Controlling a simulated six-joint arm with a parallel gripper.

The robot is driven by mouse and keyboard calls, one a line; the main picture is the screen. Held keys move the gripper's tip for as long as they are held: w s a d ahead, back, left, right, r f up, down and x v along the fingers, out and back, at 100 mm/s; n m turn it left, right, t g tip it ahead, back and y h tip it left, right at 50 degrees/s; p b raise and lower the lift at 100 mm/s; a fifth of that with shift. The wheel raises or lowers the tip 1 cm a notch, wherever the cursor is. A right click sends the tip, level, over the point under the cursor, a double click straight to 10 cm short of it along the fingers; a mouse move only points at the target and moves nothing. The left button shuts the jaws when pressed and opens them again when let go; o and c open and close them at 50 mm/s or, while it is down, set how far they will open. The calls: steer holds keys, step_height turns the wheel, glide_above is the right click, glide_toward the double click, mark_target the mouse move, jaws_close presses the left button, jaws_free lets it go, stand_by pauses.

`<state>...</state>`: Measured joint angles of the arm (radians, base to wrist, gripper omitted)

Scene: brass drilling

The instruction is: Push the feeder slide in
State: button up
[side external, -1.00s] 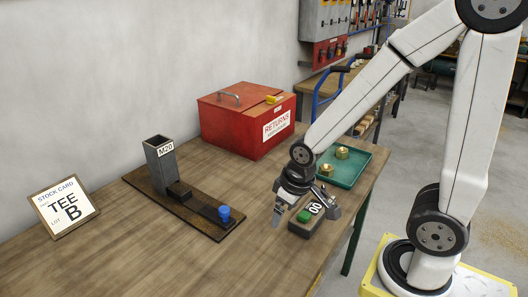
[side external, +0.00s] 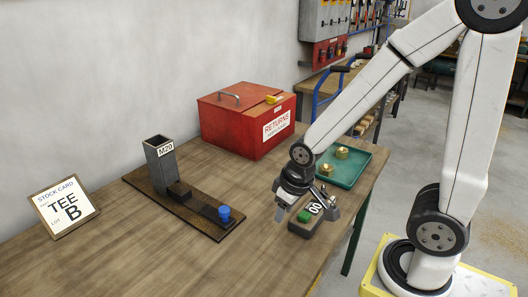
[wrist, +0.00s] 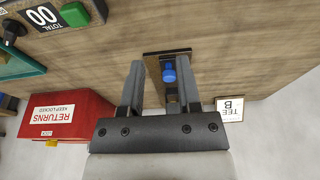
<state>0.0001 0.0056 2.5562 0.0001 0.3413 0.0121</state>
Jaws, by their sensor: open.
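The feeder is a dark base plate (side external: 160,190) with an upright grey M20 magazine (side external: 161,166). Its slide (side external: 205,208) lies along the plate and carries a blue knob (side external: 224,213) at the outer end. My gripper (side external: 304,213) is open and empty, to the right of the feeder and above the table by the counter box. In the wrist view, the blue knob (wrist: 169,74) appears between the two spread fingers of my gripper (wrist: 160,66), beyond and apart from them. Part of the slide is hidden there by my gripper.
A counter box with a green button (side external: 304,216) stands near my gripper. A green tray (side external: 352,172) with brass parts lies behind it. A red returns box (side external: 245,118) stands at the back. A stock card (side external: 65,207) stands at the left. The table front is clear.

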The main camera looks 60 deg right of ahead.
steer(key=shift+w, duration=0.3)
steer(key=c, duration=0.3)
steer(key=shift+w+f+m, duration=0.1)
steer(key=shift+w+m, duration=0.2)
steer(key=shift+w, duration=0.05)
jaws_close()
steer(key=m+t, duration=0.8)
steer(key=m, duration=0.6)
glide_above(213, 213)
steer(key=s, duration=0.3)
steer(key=f, duration=0.5)
steer(key=shift+w+f, duration=0.2)
steer(key=shift+f, duration=0.05)
steer(key=shift+w+d+f+m+t, duration=0.1)
steer(key=shift+w+f+m+t, duration=0.2)
steer(key=shift+w+m, duration=0.45)
steer(key=shift+w+f+m+t, duration=0.3)
steer(key=shift+w+m, duration=0.25)
steer(key=shift+m, duration=0.3)
